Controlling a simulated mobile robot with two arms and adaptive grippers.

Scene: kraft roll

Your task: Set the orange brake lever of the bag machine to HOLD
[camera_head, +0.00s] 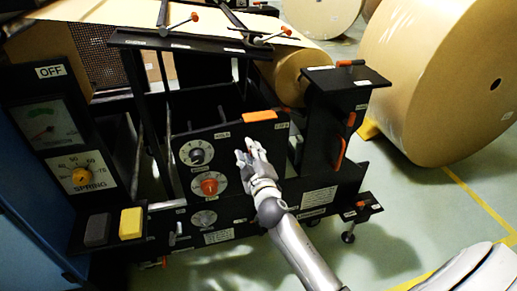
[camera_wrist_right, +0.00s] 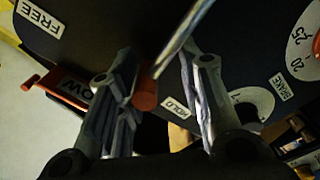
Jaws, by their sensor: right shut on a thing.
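The brake lever's orange knob (camera_wrist_right: 145,93) and its metal rod (camera_wrist_right: 175,40) show in the right wrist view. The knob lies against the left-hand finger, close to the HOLD label (camera_wrist_right: 174,108); the FREE label (camera_wrist_right: 40,15) is farther off at top left. My right gripper (camera_head: 250,155) is at the black panel of the bag machine (camera_head: 245,190), shut on the lever and covering most of it in the head view. There the HOLD label (camera_head: 222,135) is just up and left of the fingers, and the FREE label (camera_head: 281,126) up and right. My left gripper is out of view.
Two dials with knobs, the upper (camera_head: 197,152) and lower (camera_head: 208,186), sit left of my right gripper. An orange bar (camera_head: 260,116) runs along the panel's top. A large kraft roll (camera_head: 440,80) stands at right. Green floor is open at lower right.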

